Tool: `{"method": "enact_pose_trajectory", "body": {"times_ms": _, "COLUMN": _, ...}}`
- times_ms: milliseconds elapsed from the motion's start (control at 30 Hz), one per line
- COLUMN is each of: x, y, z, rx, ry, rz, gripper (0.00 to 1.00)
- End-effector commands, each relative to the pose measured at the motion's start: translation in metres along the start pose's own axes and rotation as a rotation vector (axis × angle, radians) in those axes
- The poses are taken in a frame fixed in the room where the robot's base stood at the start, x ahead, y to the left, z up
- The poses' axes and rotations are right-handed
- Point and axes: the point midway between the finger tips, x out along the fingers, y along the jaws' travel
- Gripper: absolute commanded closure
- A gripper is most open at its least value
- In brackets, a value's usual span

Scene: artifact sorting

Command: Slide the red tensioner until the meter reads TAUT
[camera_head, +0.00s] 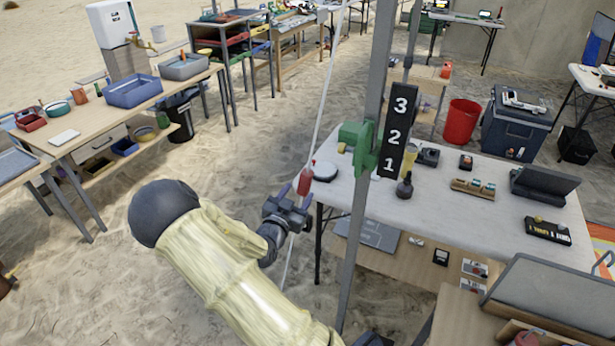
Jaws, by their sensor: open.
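The red tensioner (305,182) is a small red cylinder on a pale rope (325,92) that slants down from the top of the view. My gripper (296,199) is open just below the tensioner, close around or beside the rope. I cannot tell whether a finger touches the tensioner or the rope. My arm in its pale yellow sleeve comes up from the bottom. No meter reading TAUT can be made out.
A grey post (367,190) stands right of the rope, with a green device (357,143) and a black board (396,130) numbered 3, 2, 1. A white table (430,210) with small devices lies behind. Open sand (120,250) is at left, beyond it a bench with blue tubs.

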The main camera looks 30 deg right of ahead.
Motion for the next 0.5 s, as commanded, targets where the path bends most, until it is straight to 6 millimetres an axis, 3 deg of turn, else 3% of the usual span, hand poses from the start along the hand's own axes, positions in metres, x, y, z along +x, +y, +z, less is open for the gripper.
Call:
{"method": "enact_pose_trajectory", "body": {"times_ms": 300, "x": 0.057, "y": 0.000, "z": -0.002, "rx": -0.001, "ry": 0.001, "rz": 0.000, "gripper": 0.47}}
{"method": "enact_pose_trajectory", "body": {"times_ms": 500, "x": 0.078, "y": 0.000, "z": -0.001, "rx": 0.000, "ry": 0.000, "rz": 0.000, "gripper": 0.47}}
